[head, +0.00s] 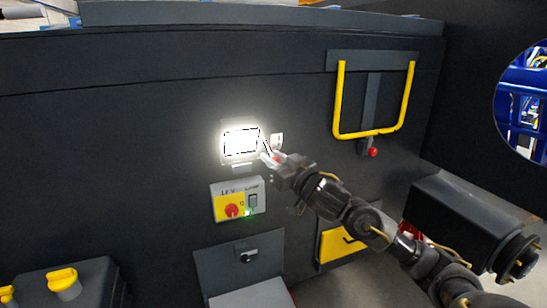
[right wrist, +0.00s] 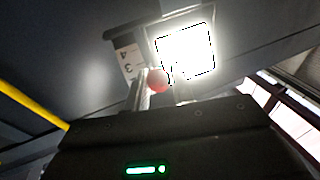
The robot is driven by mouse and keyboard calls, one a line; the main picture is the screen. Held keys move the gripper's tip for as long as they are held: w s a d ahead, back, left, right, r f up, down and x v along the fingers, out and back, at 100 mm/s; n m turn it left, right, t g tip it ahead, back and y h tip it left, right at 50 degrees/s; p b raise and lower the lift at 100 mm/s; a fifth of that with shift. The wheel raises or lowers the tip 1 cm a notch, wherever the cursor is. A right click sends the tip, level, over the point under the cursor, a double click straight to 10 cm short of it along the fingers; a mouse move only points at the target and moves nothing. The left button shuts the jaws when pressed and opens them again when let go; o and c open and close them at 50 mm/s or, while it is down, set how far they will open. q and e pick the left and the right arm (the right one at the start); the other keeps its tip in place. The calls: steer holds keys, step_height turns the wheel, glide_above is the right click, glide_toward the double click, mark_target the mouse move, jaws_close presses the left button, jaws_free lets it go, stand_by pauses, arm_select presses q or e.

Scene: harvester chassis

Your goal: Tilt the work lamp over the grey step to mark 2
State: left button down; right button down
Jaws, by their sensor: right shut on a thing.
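The work lamp (head: 240,141) is lit and glows white on the dark chassis wall, above a control box. It also shows in the right wrist view (right wrist: 186,50). My right gripper (head: 268,156) is at the lamp's right side, shut on the lamp's red knob (right wrist: 157,80). A pale mark plate (head: 277,142) is beside the lamp. In the right wrist view the plate (right wrist: 130,62) shows figures that look like 3 and 4; which mark the lamp points to I cannot tell. The grey step (head: 252,296) is at the bottom, below the lamp. My left gripper is out of view.
The control box (head: 238,200) with a red knob and green light is just below the lamp. A yellow handle (head: 370,133) with a red ball is to the right. A dark latch panel (head: 240,262) is above the step. Yellow caps (head: 63,281) stand at lower left.

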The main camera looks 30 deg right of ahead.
steer(key=shift+r, duration=0.4)
steer(key=c, duration=1.4)
jaws_free()
steer(key=shift+o, duration=0.8)
steer(key=shift+s+f, duration=0.1)
steer(key=shift+f, duration=0.1)
steer(key=shift+s+f, duration=0.2)
steer(key=s+d+b, duration=0.1)
steer(key=s, duration=0.9)
steer(key=shift+s+f+b, duration=0.15)
steer(key=shift+f+b, duration=0.25)
steer(key=shift+f, duration=0.05)
